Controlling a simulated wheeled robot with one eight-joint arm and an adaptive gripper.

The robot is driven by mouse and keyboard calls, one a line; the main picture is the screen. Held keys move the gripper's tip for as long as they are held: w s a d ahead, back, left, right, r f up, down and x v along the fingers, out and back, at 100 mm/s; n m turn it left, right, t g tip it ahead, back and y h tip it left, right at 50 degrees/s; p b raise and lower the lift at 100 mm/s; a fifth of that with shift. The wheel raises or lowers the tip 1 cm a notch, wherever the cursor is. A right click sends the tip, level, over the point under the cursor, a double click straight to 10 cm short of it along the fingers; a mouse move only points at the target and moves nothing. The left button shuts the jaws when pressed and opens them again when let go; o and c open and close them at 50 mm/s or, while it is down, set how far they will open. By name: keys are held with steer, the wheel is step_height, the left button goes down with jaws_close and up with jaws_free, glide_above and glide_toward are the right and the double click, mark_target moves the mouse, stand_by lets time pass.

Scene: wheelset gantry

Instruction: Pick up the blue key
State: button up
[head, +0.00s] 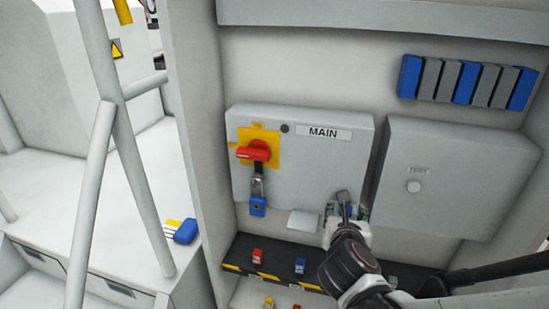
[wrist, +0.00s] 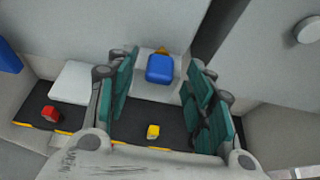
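A blue key (wrist: 159,68) shows in the wrist view between my two spread fingers, in front of a pale plate, with a bit of yellow at its upper edge. Clear gaps show on both sides of it. My gripper (wrist: 160,95) has green finger pads and is open and empty. Another blue block (head: 300,266) sits on the dark shelf. I cannot tell whether the finger depth reaches the key.
A red block (head: 257,256) and a yellow block (wrist: 153,131) sit on the dark shelf (head: 278,260). The MAIN box (head: 325,165) has a red switch (head: 254,151) with a padlock (head: 257,205). A grey box (head: 425,185) stands close on the right. A blue-and-yellow item (head: 183,231) lies left.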

steer(key=shift+w, duration=0.15)
steer(key=c, duration=0.9)
